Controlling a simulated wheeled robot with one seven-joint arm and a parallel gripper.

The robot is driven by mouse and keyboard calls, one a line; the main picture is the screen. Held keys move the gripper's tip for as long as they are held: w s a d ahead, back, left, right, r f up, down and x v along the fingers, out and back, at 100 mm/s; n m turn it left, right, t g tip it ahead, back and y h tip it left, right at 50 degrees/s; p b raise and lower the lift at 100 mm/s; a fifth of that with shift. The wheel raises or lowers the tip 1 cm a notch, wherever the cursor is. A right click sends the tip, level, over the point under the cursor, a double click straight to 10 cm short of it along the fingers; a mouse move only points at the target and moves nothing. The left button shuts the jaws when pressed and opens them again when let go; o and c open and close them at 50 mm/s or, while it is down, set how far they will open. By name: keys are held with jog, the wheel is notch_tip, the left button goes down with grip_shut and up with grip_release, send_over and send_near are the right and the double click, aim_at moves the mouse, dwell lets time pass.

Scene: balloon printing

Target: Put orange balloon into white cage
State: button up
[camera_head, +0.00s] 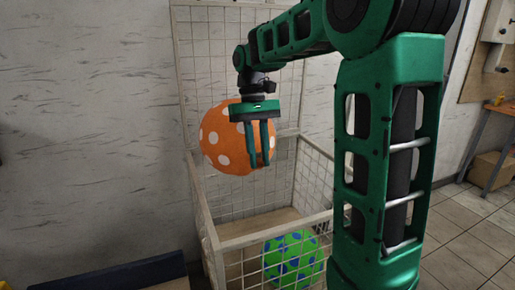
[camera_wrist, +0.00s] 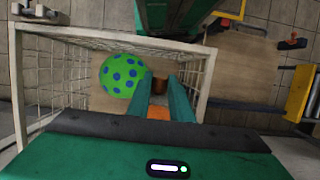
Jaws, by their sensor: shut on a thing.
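The orange balloon (camera_head: 225,145) with white dots hangs in my gripper (camera_head: 261,165), whose two green fingers are shut on its right part. In the head view the balloon is in the air above the open front of the white cage (camera_head: 255,238), before its tall back panel. In the wrist view only a small orange patch (camera_wrist: 158,112) shows between my fingers (camera_wrist: 165,85); my gripper's body hides the rest. The cage rim (camera_wrist: 204,75) shows below my gripper there.
A green balloon with blue dots (camera_head: 292,262) lies in the cage at the front right; it also shows in the wrist view (camera_wrist: 121,76). The cage floor beside it looks bare. A dark blue panel (camera_head: 120,274) lies left of the cage. A wooden bench (camera_head: 500,108) stands far right.

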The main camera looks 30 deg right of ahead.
notch_tip(320, 180, down, 7)
dwell(0.5)
jog(key=o, duration=0.9)
jog(key=shift+c, duration=0.2)
jog(key=s+a+r, duration=0.2)
jog(key=s+r, duration=0.4)
jog(key=s, duration=0.4)
